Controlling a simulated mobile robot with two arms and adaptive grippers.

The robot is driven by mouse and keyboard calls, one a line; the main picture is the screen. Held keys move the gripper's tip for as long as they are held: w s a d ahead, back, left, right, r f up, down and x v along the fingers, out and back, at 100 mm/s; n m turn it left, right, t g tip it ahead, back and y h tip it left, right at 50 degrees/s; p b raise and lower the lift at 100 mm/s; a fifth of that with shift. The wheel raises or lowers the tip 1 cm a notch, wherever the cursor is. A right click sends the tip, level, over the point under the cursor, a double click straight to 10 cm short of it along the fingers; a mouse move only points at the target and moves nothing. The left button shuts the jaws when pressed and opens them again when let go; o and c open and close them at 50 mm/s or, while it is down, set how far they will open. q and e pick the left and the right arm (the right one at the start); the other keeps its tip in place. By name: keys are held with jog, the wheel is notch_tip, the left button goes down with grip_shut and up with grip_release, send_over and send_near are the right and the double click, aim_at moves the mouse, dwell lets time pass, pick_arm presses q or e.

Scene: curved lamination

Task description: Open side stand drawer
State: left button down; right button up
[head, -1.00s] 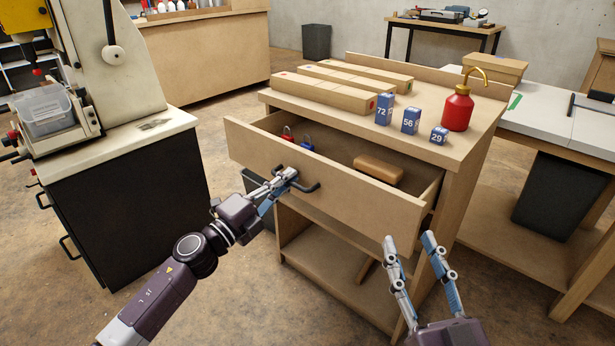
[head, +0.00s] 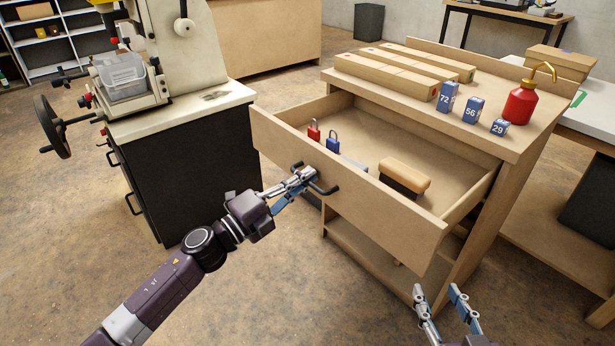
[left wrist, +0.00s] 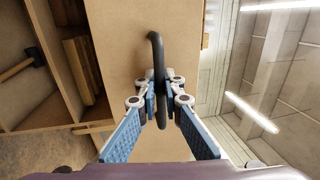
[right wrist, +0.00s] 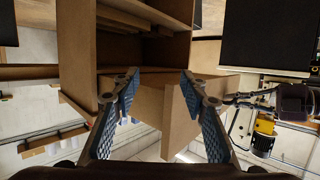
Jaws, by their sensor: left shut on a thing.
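The side stand drawer (head: 350,200) is pulled well out of the wooden stand (head: 500,190). Its dark bar handle (head: 326,190) is on the drawer front, and the handle also shows in the left wrist view (left wrist: 158,55). My left gripper (head: 308,178) is shut on the handle; in the left wrist view its fingers (left wrist: 160,92) close around the bar. My right gripper (head: 440,292) is open and empty, low in front of the stand's right side. In the right wrist view its fingers (right wrist: 158,85) are wide apart, with the stand beyond.
Inside the drawer are a red padlock (head: 314,131), a blue padlock (head: 333,142) and a wooden-backed brush (head: 404,178). The stand's top bears long boxes, numbered blue blocks and a red bottle (head: 520,103). A machine on a dark cabinet (head: 185,165) stands left. Floor in front is clear.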

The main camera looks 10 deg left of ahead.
pick_arm(q)
jog(key=c, duration=2.1)
grip_release()
jog(key=v, duration=1.2)
